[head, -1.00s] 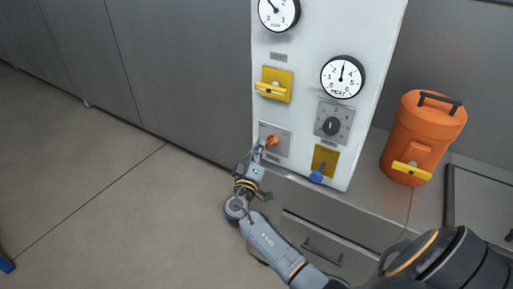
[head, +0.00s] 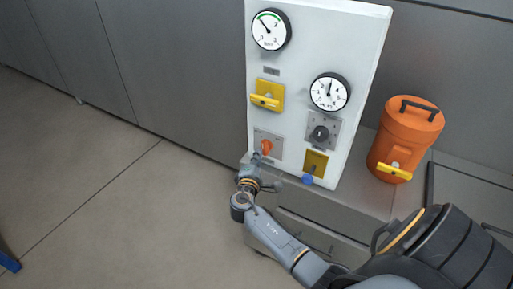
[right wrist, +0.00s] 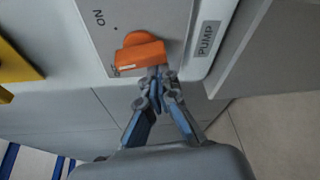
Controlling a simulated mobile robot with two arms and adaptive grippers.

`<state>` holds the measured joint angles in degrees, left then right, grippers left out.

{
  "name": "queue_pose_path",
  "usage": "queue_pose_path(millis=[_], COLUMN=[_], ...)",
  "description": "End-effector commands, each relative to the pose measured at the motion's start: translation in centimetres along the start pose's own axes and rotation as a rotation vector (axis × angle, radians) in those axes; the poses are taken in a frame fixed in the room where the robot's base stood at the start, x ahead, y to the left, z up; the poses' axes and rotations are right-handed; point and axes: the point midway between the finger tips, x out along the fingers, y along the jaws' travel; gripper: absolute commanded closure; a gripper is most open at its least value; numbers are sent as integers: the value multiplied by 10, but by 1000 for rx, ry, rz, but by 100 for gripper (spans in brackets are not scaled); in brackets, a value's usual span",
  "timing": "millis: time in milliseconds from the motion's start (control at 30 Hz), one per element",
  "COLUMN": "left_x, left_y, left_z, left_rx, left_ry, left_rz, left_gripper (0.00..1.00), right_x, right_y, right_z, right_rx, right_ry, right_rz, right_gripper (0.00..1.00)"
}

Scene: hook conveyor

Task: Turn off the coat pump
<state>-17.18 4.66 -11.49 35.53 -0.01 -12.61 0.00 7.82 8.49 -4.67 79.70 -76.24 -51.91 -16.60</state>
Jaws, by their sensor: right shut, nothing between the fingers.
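The orange pump knob (head: 266,147) sits on a grey plate low on the left of the white panel (head: 292,110). In the right wrist view the knob (right wrist: 140,53) has its pale-striped end at a partly covered label that looks like OFF. The ON label (right wrist: 98,18) and its dot are clear of the knob. A PUMP label (right wrist: 206,38) is beside it. My right gripper (head: 257,160) is shut and empty, just below the knob. In the wrist view its fingertips (right wrist: 158,78) are right at the knob's edge; contact is unclear. My left gripper is out of view.
The panel also carries two gauges (head: 271,29) (head: 330,92), a yellow lever switch (head: 266,98), a black dial (head: 320,133) and a blue knob (head: 307,180). An orange canister (head: 402,140) stands on the counter at right.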

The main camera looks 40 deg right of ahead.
Motion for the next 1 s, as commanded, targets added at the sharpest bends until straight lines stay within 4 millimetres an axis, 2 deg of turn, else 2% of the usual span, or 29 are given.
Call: queue_pose_path(millis=[33, 300, 500, 1000], left_x=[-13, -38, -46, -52], left_y=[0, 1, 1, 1], left_z=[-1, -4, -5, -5], left_rx=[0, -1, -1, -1], left_ry=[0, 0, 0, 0], left_rz=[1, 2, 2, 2], left_gripper=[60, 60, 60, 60], right_x=[-1, -2, -2, -3], right_y=[6, 1, -3, -6], right_z=[2, 5, 7, 9], right_rx=[-42, -262, -386, -382], right_ry=[-1, 0, -1, -1], right_rz=[-16, -93, -136, -132], right_gripper=[100, 100, 100, 100])
